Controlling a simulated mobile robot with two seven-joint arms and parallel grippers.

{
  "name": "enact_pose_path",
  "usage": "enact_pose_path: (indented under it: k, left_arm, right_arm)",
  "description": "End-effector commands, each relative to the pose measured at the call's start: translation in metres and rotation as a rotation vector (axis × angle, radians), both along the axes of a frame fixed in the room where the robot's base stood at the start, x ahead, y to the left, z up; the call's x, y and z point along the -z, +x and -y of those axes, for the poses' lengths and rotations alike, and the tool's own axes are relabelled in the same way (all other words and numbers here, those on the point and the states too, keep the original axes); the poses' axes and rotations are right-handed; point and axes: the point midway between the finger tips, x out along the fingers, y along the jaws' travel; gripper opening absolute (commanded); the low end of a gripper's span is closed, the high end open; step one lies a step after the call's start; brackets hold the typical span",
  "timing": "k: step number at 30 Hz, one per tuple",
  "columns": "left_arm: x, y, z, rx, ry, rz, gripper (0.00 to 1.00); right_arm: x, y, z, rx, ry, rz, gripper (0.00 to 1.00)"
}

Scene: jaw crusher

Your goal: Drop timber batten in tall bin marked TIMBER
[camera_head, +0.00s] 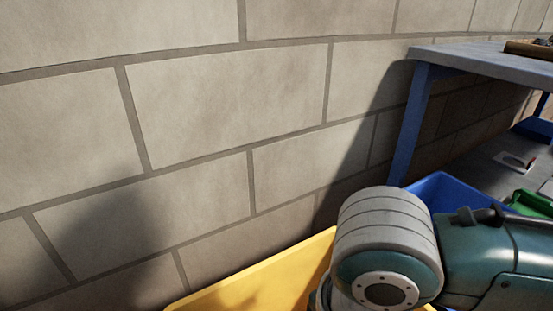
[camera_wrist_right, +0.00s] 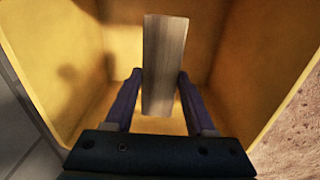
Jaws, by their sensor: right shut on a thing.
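The timber batten (camera_wrist_right: 165,65) is a pale wooden bar in the right wrist view. My right gripper (camera_wrist_right: 158,82) is shut on it, with one finger on each side. The batten shows over the open mouth of a tall yellow bin (camera_wrist_right: 225,75), whose inner walls surround it in the picture. How deep the batten is in the bin I cannot tell. The yellow bin's rim also shows at the bottom of the head view (camera_head: 265,283), beside my right arm. No TIMBER marking is visible. My left gripper is not in view.
A block wall (camera_head: 190,110) stands behind the yellow bin. A workbench (camera_head: 480,58) with blue legs is at the right, with a brown thing on top. A blue bin (camera_head: 440,190) and a green thing (camera_head: 530,203) lie beyond my right arm.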

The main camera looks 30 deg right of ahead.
Motion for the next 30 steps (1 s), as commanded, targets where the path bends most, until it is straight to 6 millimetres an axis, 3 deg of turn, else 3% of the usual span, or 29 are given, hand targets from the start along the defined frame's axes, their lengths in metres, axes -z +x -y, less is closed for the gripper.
enact_pose_path:
  k: [5,15,18,26,30]
  left_arm:
    - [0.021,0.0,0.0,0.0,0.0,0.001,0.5]
    - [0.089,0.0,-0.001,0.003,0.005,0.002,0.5]
    - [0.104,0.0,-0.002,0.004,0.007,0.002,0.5]
    - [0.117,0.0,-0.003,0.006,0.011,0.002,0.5]
    - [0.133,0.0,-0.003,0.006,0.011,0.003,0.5]
  right_arm:
    - [0.03,-0.005,0.001,-0.031,-0.003,-0.002,0.0]
    - [0.131,-0.004,0.001,-0.03,-0.004,-0.002,0.0]
    - [0.153,-0.004,0.001,-0.03,-0.004,-0.001,0.0]
    - [0.173,-0.004,0.001,-0.03,-0.004,-0.001,0.0]
    - [0.194,-0.004,0.001,-0.031,-0.003,0.0,0.0]
